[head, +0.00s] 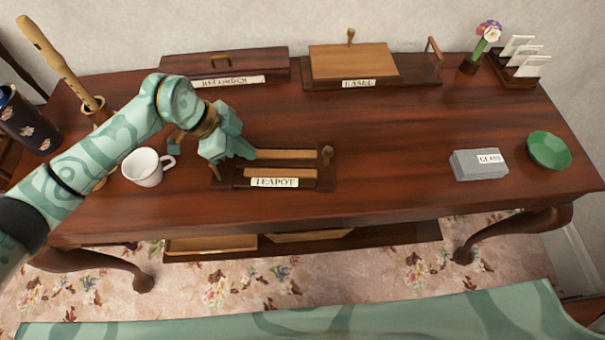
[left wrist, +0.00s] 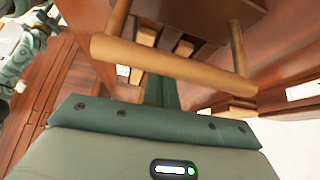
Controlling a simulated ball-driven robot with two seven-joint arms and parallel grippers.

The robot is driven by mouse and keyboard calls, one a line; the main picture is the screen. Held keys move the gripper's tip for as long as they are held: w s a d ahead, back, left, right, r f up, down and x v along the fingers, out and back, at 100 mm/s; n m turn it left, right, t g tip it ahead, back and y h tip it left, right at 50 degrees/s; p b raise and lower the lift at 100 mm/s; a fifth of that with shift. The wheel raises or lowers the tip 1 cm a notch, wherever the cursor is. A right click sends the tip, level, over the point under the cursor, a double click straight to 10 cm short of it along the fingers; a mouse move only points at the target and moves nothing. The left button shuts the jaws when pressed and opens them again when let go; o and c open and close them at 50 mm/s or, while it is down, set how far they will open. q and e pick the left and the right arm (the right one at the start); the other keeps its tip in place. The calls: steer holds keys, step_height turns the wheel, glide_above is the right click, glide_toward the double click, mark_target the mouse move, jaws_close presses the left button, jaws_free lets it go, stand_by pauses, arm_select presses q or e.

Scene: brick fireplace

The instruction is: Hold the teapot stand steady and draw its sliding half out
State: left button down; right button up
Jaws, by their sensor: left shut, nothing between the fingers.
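The teapot stand (head: 325,180) is a low dark wood stand with paler slats and a "TEAPOT" label, lying on the table left of centre. A small knob (head: 326,153) stands at its right end. My left gripper (head: 246,152) is shut and empty at the stand's left end, covering part of it. In the left wrist view a pale wooden bar handle (left wrist: 165,60) on two posts crosses in front of the shut fingers (left wrist: 161,92). The bar hides the fingertips, and I cannot tell whether they touch it. The seam of the sliding half is unclear.
A white mug (head: 147,167) stands close left, under my forearm. A recorder (head: 58,58) stands behind it. Recorder and easel stands (head: 225,65) line the back. A grey glass-labelled block (head: 478,165) and green bowl (head: 549,149) are at right. Table between is clear.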

arm_select(q)
steer(key=shift+f, duration=1.15)
arm_select(e)
steer(key=shift+s+f, duration=0.1)
steer(key=shift+f, duration=0.1)
arm_select(q)
steer(key=shift+s+a+f, duration=0.1)
steer(key=shift+f, duration=0.05)
stand_by(0.9)
arm_select(e)
steer(key=shift+o, duration=0.5)
